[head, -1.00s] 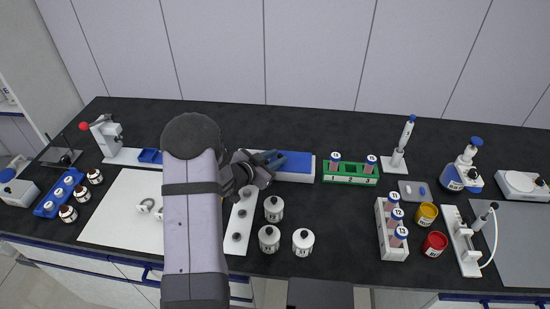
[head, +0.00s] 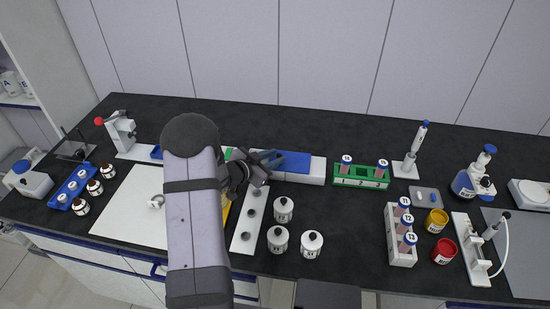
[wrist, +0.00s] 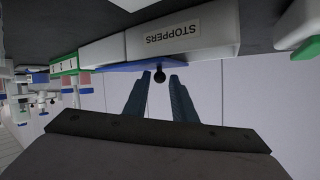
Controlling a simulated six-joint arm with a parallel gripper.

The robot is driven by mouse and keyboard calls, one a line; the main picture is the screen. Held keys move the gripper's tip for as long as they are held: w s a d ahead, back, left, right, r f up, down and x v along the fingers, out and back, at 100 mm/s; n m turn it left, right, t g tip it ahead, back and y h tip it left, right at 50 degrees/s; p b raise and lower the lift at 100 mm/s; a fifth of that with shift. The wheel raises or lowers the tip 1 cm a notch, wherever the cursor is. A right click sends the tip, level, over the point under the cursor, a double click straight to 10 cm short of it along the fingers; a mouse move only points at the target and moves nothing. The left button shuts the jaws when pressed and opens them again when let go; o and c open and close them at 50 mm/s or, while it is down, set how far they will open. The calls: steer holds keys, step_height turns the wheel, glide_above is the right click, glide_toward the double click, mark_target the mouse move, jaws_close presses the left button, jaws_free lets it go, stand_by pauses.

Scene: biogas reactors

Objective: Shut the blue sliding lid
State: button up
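The blue sliding lid (head: 290,160) lies on a long white box (head: 318,171) at the back of the bench. In the wrist view, the box front (wrist: 215,30) carries an upside-down STOPPERS label, and the lid (wrist: 130,67) shows as a thin blue edge. My gripper (wrist: 160,76) is open, its two bluish fingers on either side of a small dark knob at the lid's edge, with slight gaps visible. It also shows in the head view (head: 270,158).
A green tube rack (head: 360,178) stands just right of the box. White jars (head: 283,209) and a white strip with dark stoppers (head: 252,215) lie in front. A green-edged object (wrist: 298,28) is at the other end. The bench behind the box is clear.

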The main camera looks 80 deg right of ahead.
steer(key=b+v, duration=0.1)
steer(key=v, duration=0.6)
steer(key=shift+b, duration=0.35)
steer(key=shift+a, duration=0.15)
